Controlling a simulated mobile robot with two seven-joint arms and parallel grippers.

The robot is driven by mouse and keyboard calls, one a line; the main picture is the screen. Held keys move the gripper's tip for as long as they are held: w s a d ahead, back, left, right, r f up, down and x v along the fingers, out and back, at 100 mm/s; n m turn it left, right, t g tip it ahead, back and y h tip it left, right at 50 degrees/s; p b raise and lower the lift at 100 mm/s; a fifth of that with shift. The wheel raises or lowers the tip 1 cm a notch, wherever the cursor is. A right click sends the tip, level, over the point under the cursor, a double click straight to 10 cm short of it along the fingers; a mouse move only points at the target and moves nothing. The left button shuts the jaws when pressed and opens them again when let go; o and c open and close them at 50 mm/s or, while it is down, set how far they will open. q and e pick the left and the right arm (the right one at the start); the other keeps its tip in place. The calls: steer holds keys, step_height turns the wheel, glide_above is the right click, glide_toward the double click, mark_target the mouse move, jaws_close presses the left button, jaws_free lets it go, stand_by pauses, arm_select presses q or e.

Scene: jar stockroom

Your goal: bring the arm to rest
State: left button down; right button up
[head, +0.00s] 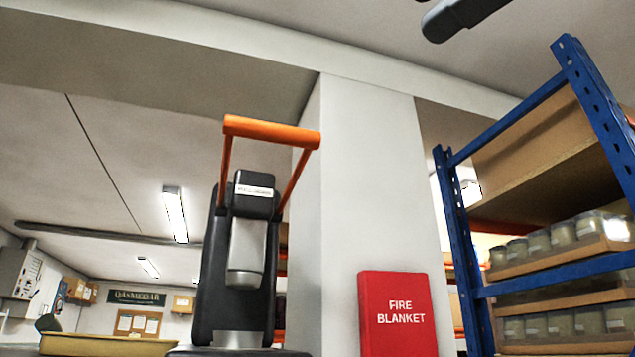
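Neither of my grippers can be made out in the head view, so I cannot see what they hold. A dark grey rounded piece (460,16) reaches in at the top edge, right of the middle. I cannot tell whether it is part of my arm or a fitting under the ceiling.
A black machine (207,290) with an orange handle (272,131) stands left of a white pillar (370,180). A red fire blanket box (398,313) is on the pillar. A blue rack (455,230) with jars (563,234) stands right. A yellow tray (105,346) shows lower left.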

steer(key=w+f+m, duration=0.4)
steer(key=w+f, duration=0.4)
steer(key=w, duration=0.5)
steer(key=w+f+m, duration=0.3)
steer(key=w+f, duration=0.5)
steer(key=w, duration=0.5)
steer(key=w+f+m+h, duration=0.1)
steer(key=w+f+m, duration=0.25)
steer(key=f, duration=0.65)
steer(key=w+d+f+m+h, duration=0.1)
steer(key=w+f+m, duration=0.1)
steer(key=w+f, duration=0.5)
steer(key=w+f+m+h, duration=0.1)
steer(key=w+f+m, duration=0.1)
steer(key=f, duration=1)
steer(key=s+d+f+m+h, duration=0.2)
steer(key=s+f+m, duration=0.15)
steer(key=f, duration=1.15)
steer(key=s+d+f+m+h, duration=0.15)
steer(key=s+f, duration=0.25)
steer(key=f, duration=1)
steer(key=s+d+f+m+g+h, duration=0.1)
steer(key=s+f+m, duration=0.1)
steer(key=s+f, duration=0.7)
steer(key=s+d+f+m+g+h, duration=0.1)
steer(key=s+d+f+m+h, duration=0.1)
steer(key=s+f, duration=0.8)
steer(key=s, duration=0.5)
steer(key=shift+s+g, duration=0.4)
